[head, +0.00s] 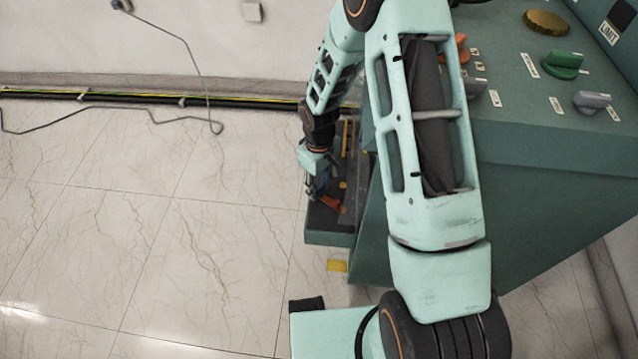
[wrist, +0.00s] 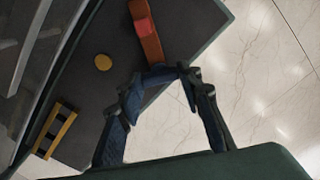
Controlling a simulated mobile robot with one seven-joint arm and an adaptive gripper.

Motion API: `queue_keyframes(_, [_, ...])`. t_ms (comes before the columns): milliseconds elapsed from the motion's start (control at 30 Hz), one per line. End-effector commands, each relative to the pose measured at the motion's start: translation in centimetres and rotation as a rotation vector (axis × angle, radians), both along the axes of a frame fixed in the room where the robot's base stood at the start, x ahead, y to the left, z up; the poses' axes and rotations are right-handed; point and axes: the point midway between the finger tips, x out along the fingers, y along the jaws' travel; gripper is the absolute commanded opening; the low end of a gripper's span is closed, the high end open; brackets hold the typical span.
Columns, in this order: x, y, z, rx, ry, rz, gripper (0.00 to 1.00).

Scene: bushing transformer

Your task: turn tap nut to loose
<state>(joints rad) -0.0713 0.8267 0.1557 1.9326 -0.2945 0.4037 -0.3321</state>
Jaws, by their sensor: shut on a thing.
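My gripper (head: 318,186) is low beside the green cabinet, over a dark platform. In the wrist view its dark blue fingers (wrist: 160,80) come together at the near end of an orange bar with a red block on it (wrist: 145,32). I take this to be the tap nut; the orange-red piece also shows in the head view (head: 331,204), just below and right of the fingers. The gripper is shut on it, though the fingers hide the gripped end. The nut's thread cannot be seen, and how far it is turned cannot be told.
The dark platform (head: 324,226) carries a round yellow piece (wrist: 103,62) and a yellow-and-black piece (wrist: 54,131). The green cabinet (head: 540,190) with knobs on top stands to the right. The marble floor (head: 170,240) on the left is mostly clear, with a thin cable near the wall.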

Motion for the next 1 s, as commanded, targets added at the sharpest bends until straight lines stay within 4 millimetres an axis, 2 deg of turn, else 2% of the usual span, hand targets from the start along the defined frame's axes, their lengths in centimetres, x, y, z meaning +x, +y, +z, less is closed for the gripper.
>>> queue_keyframes(300, [0.01,0.0,0.04,0.0,0.0,0.115,0.09])
queue_keyframes(833, [0.02,0.01,0.0,0.0,0.0,0.136,0.09])
queue_keyframes(867, [0.01,0.0,0.0,0.0,0.0,0.136,0.35])
queue_keyframes(1000, [0.01,0.0,0.0,0.0,0.0,0.136,0.51])
